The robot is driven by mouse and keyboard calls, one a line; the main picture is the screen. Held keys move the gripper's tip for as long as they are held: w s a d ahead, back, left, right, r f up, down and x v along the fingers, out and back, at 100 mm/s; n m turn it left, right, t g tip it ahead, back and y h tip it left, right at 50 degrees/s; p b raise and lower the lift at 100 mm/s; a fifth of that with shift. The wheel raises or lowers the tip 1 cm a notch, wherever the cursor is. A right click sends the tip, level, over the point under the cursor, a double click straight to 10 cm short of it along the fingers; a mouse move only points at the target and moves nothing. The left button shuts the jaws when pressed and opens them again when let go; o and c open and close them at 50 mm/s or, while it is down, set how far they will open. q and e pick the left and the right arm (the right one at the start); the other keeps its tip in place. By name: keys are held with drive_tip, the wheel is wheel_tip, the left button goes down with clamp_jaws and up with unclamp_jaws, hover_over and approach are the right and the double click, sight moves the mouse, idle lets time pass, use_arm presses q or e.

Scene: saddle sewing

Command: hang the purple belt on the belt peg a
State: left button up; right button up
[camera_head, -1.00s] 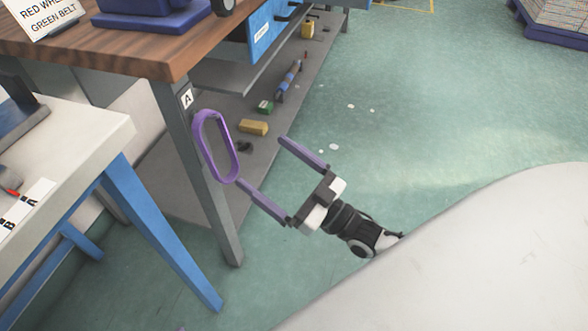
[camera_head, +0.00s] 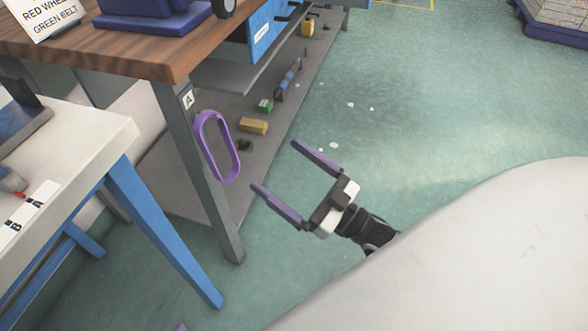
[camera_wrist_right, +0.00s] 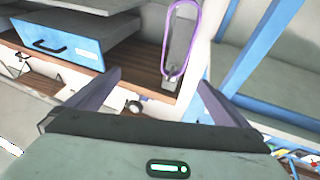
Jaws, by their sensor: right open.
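The purple belt (camera_head: 204,146) is an upright elongated loop. It hangs at the grey table leg (camera_head: 196,165), just below the label A (camera_head: 188,99). The peg itself is hidden or too small to make out. My right gripper (camera_head: 285,166) is open and empty, to the right of the belt and apart from it. In the right wrist view the belt (camera_wrist_right: 167,40) shows at the top, beyond the open fingers (camera_wrist_right: 153,95). At the bottom edge of the head view is a small purple tip (camera_head: 181,327), possibly part of my left gripper; its state does not show.
The wooden workbench (camera_head: 130,62) stands above the belt, with a blue drawer (camera_head: 262,36) and a lower shelf (camera_head: 190,180) holding small parts. A white table (camera_head: 85,130) with a blue leg (camera_head: 160,230) is at the left.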

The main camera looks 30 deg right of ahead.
drive_tip(key=shift+s+d, duration=0.5)
drive_tip(key=shift+s, duration=0.15)
idle(0.5)
